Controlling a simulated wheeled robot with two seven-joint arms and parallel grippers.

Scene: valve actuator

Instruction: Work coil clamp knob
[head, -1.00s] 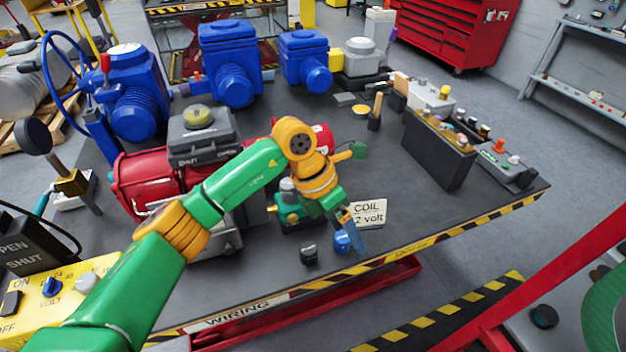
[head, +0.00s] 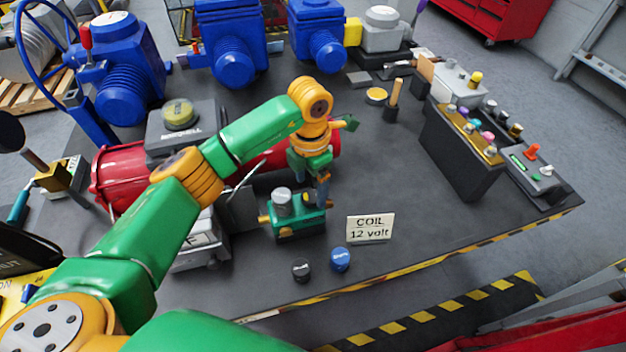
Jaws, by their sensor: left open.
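The coil unit, a small green block (head: 300,224) with a grey cylinder (head: 282,203) on top, stands on the table behind and left of the "COIL 12 volt" sign (head: 370,228). A brass-coloured end (head: 263,219) sticks out at its left side. My left gripper (head: 323,196) is open and points down at the right end of the unit. Its fingers hide part of that end, and I cannot tell whether they touch it. I cannot make out the clamp knob clearly. My right gripper is not in view.
A blue cap (head: 340,259) and a black cap (head: 301,270) lie in front of the unit. A red cylinder body (head: 120,177) and a grey box (head: 180,128) stand behind and left. A dark terminal block (head: 462,150) is at right. The table is clear between sign and block.

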